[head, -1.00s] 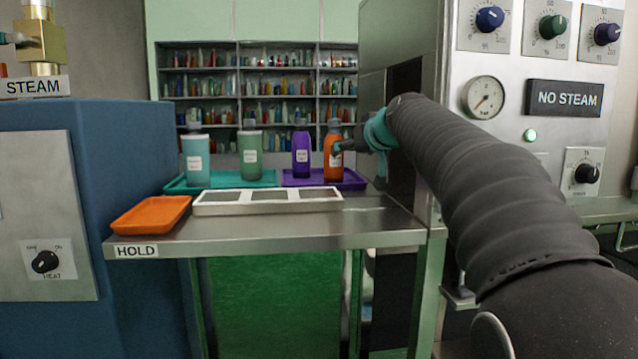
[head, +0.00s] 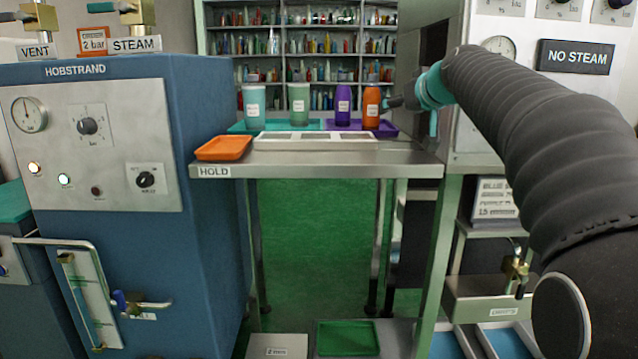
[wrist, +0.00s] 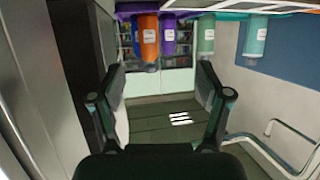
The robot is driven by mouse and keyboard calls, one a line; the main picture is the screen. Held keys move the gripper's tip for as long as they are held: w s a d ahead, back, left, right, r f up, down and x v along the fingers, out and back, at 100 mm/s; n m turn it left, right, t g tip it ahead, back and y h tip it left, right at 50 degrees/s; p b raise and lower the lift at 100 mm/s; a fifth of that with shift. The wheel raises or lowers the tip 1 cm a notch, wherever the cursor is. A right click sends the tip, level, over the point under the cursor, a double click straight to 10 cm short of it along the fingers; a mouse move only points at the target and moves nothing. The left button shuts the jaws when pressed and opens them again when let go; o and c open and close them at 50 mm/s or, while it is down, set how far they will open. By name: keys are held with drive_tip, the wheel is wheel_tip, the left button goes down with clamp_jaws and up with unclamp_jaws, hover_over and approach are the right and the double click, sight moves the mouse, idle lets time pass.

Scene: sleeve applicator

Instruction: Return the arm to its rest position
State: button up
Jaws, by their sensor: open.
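My arm, in a dark ribbed sleeve, reaches in from the right of the head view. My gripper (head: 396,102) is at its far end, by the right end of the bench and close to the orange bottle (head: 372,108). In the wrist view my gripper (wrist: 165,95) shows two fingers spread wide with nothing between them. That view looks upside down, with the orange bottle (wrist: 149,38) beyond the fingers. From the head view I cannot tell whether the gripper touches the bottle.
The steel bench (head: 330,158) also bears teal, green and purple bottles, a white three-slot rack (head: 316,141) and an orange tray (head: 223,148). A blue machine (head: 130,200) stands left and a steel control cabinet (head: 500,80) right. Green floor shows beneath the bench.

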drive_tip(key=s+f+g+h+p, duration=0.1)
drive_tip(key=s+f+g, duration=0.1)
drive_tip(key=s+f, duration=0.7)
drive_tip(key=s+a+f+m+g+p, duration=0.1)
drive_tip(key=s+f+g, duration=0.2)
drive_tip(key=s+f, duration=0.7)
drive_tip(key=s+a+f+m+g+h+p, duration=0.1)
drive_tip(key=s+f, duration=0.9)
drive_tip(key=s, duration=1.1)
drive_tip(key=shift+a+f+g+h, duration=0.15)
drive_tip(key=shift+f+g+h, duration=0.15)
drive_tip(key=shift+g, duration=0.5)
